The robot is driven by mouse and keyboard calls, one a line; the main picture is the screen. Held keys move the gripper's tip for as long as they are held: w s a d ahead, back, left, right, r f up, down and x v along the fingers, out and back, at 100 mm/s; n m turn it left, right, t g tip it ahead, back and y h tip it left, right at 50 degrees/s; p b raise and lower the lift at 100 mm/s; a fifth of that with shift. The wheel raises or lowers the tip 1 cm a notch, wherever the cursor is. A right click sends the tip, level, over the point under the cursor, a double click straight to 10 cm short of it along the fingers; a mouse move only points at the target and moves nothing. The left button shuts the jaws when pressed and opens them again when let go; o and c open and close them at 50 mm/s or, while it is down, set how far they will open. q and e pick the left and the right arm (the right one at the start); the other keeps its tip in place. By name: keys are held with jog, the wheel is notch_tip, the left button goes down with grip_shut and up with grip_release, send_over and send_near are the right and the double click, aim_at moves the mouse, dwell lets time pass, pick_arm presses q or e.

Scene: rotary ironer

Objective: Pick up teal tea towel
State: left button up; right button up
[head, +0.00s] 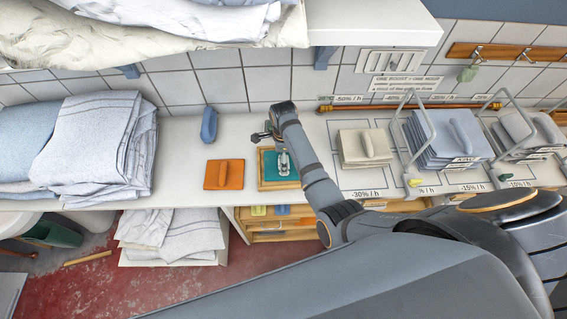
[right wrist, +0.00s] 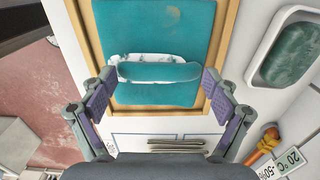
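The teal tea towel (head: 269,168) lies flat in a shallow wooden tray (head: 263,187) on the white counter. It fills the upper part of the right wrist view (right wrist: 165,25). A rounded teal and white ridge (right wrist: 160,70) stands up across it. My right gripper (right wrist: 160,82) is open, with one finger at each side of the ridge's ends. I see no finger touching the ridge. In the head view, my right gripper (head: 276,142) is over the tray, partly hidden by its wrist. My left gripper is not in view.
An orange folded cloth (head: 218,184) and a blue item (head: 209,124) lie left of the tray. Folded linen (head: 95,150) is stacked farther left. Beige (head: 355,155) and blue-grey (head: 440,150) stacks with wire guards stand at right. A shelf (head: 375,22) overhangs the back.

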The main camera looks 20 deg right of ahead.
jog(key=c, duration=0.6)
jog(key=shift+c, duration=0.2)
